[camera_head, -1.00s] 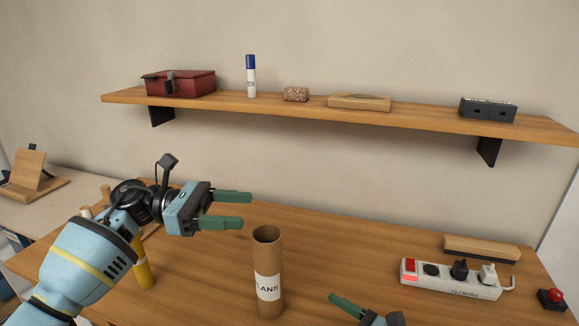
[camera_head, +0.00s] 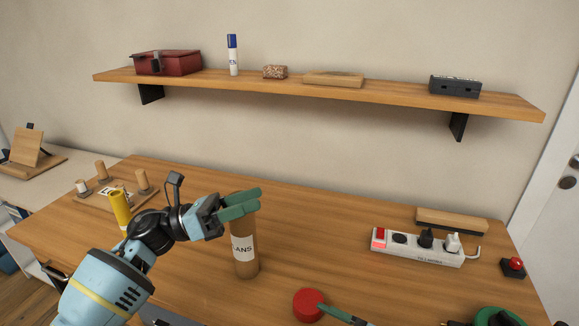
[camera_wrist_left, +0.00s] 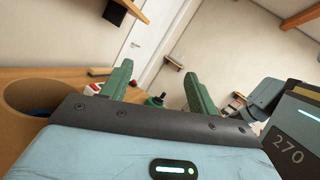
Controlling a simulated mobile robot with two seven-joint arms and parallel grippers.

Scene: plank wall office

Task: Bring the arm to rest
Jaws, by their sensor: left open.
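My left gripper (camera_head: 258,202) is in front of the upper part of a brown cardboard tube (camera_head: 245,262) in the head view and hides part of its rim. The tube stands upright on the desk with a white label. In the left wrist view, the two green fingers of the left gripper (camera_wrist_left: 160,85) are apart with nothing held between them. The open tube mouth (camera_wrist_left: 45,97) is close at the left there, with something blue inside. Of my right gripper (camera_head: 335,312), one green finger shows at the bottom edge, beside a red disc (camera_head: 309,305); the rest is cut off.
A yellow cylinder (camera_head: 120,208) and a peg board (camera_head: 140,199) are at the desk's left. A power strip (camera_head: 418,247), a wooden block (camera_head: 452,221) and a red button (camera_head: 514,267) are at right. A shelf (camera_head: 300,86) holds several objects. The desk's back middle is clear.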

